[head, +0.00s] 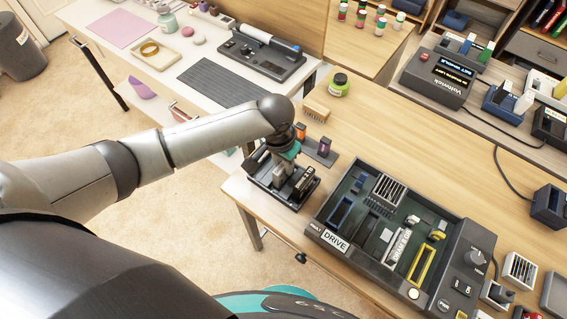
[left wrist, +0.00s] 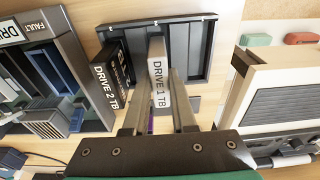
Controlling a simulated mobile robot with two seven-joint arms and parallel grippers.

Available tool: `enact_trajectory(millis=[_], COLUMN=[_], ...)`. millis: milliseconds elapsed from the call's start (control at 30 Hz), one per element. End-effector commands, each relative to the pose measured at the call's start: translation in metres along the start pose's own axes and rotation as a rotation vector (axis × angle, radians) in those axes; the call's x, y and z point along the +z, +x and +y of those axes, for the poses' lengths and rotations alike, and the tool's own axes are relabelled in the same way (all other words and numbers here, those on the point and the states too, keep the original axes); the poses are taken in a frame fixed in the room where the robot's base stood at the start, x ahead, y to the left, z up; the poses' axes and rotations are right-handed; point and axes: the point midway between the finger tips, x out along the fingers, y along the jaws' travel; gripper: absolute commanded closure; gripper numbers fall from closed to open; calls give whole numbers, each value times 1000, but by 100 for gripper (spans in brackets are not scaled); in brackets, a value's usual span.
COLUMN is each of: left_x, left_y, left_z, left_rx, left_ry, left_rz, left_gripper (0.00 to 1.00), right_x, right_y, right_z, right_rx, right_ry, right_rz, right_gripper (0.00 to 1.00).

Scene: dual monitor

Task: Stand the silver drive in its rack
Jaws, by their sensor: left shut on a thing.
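The silver drive (left wrist: 157,62), labelled DRIVE 1 TB, is between the fingers of my left gripper (left wrist: 158,84) in the left wrist view. The gripper is shut on it. The dark rack (left wrist: 193,42) is behind the drive, whose far end overlaps the rack in this view. I cannot tell whether the drive touches the rack's floor. A black drive (left wrist: 108,72), labelled DRIVE 2 TB, stands in the rack beside the silver one. In the head view my left gripper (head: 284,172) is over the rack (head: 262,180), and mostly hides the silver drive. My right gripper is not in view.
A large dark drive bay unit (head: 318,232) with a DRIVE label stands right of the rack on the wooden table. A small holder (head: 322,156) with coloured items is behind the rack.

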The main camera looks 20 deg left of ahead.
Motion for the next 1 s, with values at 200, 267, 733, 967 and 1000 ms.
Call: enact_trajectory(millis=[200,267,733,967,1000], left_x=[0,0,0,-1,-1], left_y=[1,2,2,-23,-31], left_z=[0,0,0,0,-1], left_rx=[0,0,0,0,0], left_ry=[-1,-1,0,1,1], left_rz=[0,0,0,3,2], left_gripper=[100,72,45,45,45], right_x=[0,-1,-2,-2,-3], right_y=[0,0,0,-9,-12], right_z=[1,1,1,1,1], right_rx=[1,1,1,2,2], right_ry=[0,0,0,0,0], right_rz=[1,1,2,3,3], right_gripper=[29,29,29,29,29])
